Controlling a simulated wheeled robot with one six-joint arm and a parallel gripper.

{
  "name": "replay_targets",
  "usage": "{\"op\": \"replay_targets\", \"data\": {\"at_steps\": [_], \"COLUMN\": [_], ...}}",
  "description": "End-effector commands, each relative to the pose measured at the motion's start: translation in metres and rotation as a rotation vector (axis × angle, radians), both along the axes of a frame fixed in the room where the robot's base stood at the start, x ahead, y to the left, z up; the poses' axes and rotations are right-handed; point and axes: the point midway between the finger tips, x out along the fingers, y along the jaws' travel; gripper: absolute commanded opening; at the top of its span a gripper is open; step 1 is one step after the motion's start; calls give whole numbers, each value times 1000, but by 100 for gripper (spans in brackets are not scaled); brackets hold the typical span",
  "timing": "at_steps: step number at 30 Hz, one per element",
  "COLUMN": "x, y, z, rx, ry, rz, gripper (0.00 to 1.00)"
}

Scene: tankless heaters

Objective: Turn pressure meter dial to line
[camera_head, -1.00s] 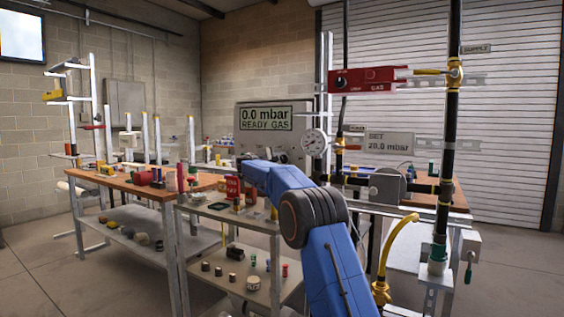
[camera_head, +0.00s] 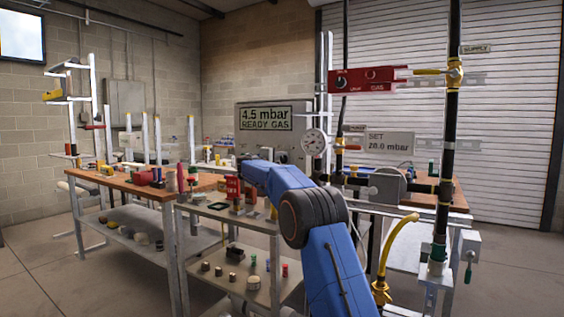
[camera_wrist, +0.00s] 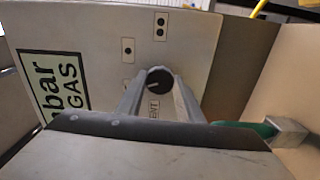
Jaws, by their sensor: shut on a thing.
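The pressure meter (camera_head: 266,142) is a grey box with a display reading "4.5 mbar READY GAS" in the head view. Its dial, a round dark knob (camera_wrist: 158,79) with a pale mark, shows in the wrist view on the tilted panel (camera_wrist: 100,48). My gripper (camera_wrist: 157,88) is shut on the knob, with a finger on each side of it. In the head view my blue arm hides the knob and the gripper. A sign (camera_head: 390,142) right of the meter reads "SET 20.0 mbar".
A round gauge (camera_head: 314,143) is close right of the meter. A red gas box (camera_head: 368,79) and a black pipe (camera_head: 449,140) stand further right. A shelf cart (camera_head: 228,215) with small parts stands in front. A wooden workbench (camera_head: 128,179) is at left.

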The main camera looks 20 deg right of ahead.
Motion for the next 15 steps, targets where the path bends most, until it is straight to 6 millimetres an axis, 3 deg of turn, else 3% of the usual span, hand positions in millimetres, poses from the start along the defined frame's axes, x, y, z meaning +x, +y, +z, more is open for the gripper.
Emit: {"op": "replay_targets", "data": {"at_steps": [1,3,15], "x": [0,0,-4], "y": [0,0,5], "z": [-3,-3,-1], "rx": [2,1,0], "ry": [4,3,2], "rz": [-2,-2,0], "gripper": [38,52,52]}}
